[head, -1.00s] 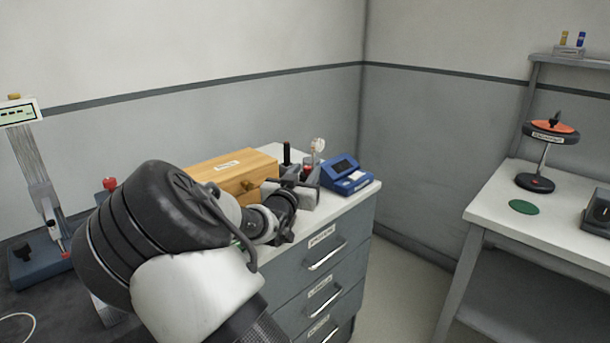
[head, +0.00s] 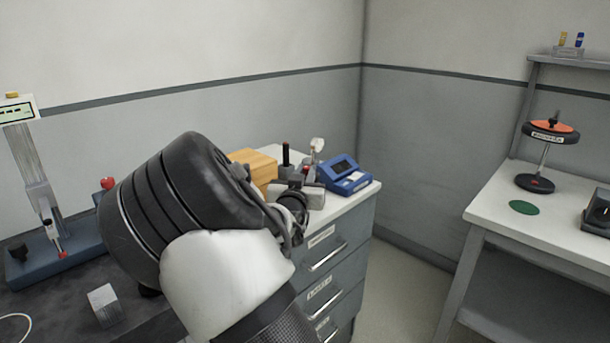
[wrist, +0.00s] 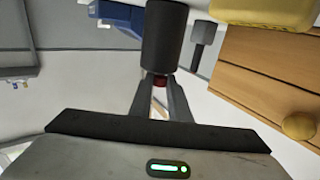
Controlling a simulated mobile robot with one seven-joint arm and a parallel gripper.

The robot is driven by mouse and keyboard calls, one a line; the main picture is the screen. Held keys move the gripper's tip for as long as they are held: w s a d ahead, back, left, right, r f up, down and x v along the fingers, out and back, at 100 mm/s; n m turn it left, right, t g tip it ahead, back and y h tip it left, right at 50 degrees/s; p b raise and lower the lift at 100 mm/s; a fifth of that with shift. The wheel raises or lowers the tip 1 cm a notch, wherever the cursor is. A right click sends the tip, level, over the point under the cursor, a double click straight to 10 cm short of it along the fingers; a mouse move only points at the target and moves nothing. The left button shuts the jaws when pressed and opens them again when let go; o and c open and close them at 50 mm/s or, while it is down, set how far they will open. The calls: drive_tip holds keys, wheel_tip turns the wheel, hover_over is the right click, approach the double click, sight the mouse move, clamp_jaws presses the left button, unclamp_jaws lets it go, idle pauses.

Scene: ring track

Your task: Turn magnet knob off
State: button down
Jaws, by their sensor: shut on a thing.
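In the wrist view my gripper (wrist: 160,92) has its two fingers closed on a small red knob (wrist: 161,80), which shows between the fingertips. A thick dark cylinder (wrist: 165,35) stands just beyond the knob. The knob's on or off setting cannot be read.
A wooden box (head: 262,168) stands left of the base; its side and round pull (wrist: 299,125) show close by in the wrist view. A blue device (head: 345,172) sits to the right. Cabinet drawers (head: 325,255) are below. Open floor (head: 410,262) separates the cabinet from a white table (head: 540,215).

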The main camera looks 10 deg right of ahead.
drive_tip(key=c, duration=1.7)
unclamp_jaws()
drive_tip(key=shift+o, duration=0.2)
drive_tip(key=shift+a, duration=0.1)
drive_tip(key=p+v, duration=0.4)
drive_tip(key=v, duration=1.3)
drive_tip(key=shift+s, duration=0.25)
